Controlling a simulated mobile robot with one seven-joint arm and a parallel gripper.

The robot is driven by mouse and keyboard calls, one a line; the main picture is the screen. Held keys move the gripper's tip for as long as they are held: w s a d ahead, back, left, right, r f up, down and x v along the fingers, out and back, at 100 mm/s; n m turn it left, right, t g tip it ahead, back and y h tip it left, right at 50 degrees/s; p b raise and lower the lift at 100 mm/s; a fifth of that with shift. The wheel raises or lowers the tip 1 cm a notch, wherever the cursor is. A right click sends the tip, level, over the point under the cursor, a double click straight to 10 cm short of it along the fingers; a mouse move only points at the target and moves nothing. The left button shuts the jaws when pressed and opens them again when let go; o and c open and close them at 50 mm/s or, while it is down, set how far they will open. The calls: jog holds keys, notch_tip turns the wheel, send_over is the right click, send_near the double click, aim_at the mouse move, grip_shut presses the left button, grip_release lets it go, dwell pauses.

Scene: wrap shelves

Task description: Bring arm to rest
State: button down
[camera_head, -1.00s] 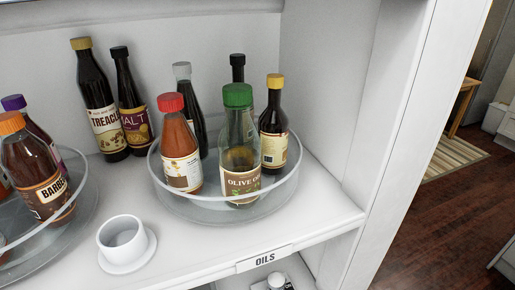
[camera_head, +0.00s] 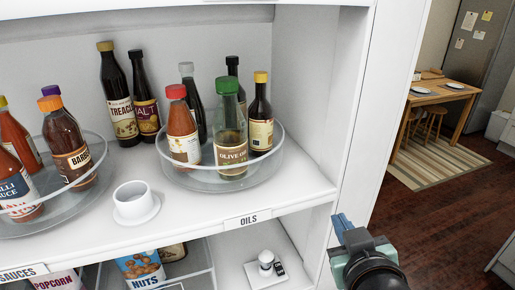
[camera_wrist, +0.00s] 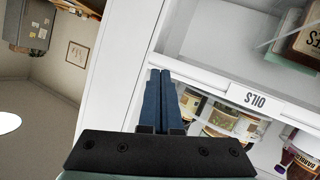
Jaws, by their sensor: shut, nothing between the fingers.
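My gripper (camera_head: 342,223) shows at the lower right in the head view, in front of the shelf unit's right side panel and apart from the bottles. In the wrist view its two blue fingers (camera_wrist: 160,97) lie together, shut and empty. The wrist view is turned, with the OILS label (camera_wrist: 247,98) upside down to the right of the fingers. Much of my arm is outside the head view.
The shelf (camera_head: 195,227) holds a clear turntable of oil bottles (camera_head: 221,178), a sauce turntable (camera_head: 92,197) and a white cup (camera_head: 134,201). A lower shelf holds a nuts can (camera_head: 141,270). Open floor (camera_head: 425,220) lies right of the side panel (camera_head: 352,150).

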jog(key=a+r+m+t, duration=0.1)
jog(key=a+r+t, duration=0.3)
jog(key=r, duration=0.7)
jog(key=a+r+t, duration=0.3)
jog(key=a+r, duration=0.2)
jog(key=r, duration=0.7)
jog(key=s+a+r+t, duration=0.2)
jog(key=s+r+t, duration=0.1)
jog(key=s+r, duration=0.2)
jog(key=s+a+r+m+t, duration=0.1)
jog(key=s+a+r+t, duration=0.2)
jog(key=s+r, duration=0.2)
notch_tip(320, 180, up, 4)
jog(key=shift+s+f+m, duration=0.1)
jog(key=shift+s+m, duration=0.2)
jog(key=shift+s, duration=0.05)
jog(key=shift+a, duration=0.1)
